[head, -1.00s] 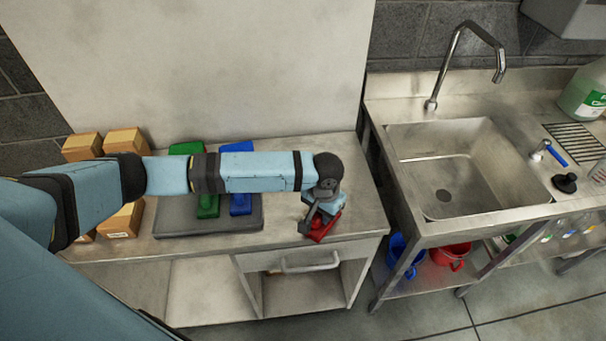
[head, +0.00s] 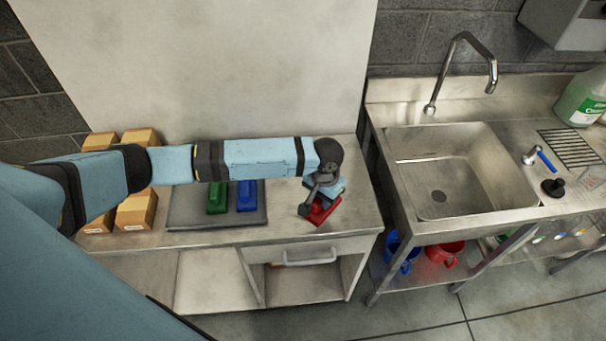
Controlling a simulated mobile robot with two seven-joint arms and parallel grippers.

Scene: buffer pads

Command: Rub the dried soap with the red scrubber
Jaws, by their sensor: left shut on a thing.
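The red scrubber (head: 321,213) is at the right end of the steel counter, low at its top surface. My left gripper (head: 318,201) is shut on it from above and partly covers it. I cannot tell whether the scrubber touches the counter. No dried soap can be made out; the gripper and scrubber may hide it. My right gripper is not in view.
A grey tray (head: 187,209) holds a green scrubber (head: 217,199) and a blue scrubber (head: 247,197), partly behind my left arm. Cardboard boxes (head: 136,211) stand at the left. A steel sink (head: 465,170) lies to the right, past a gap.

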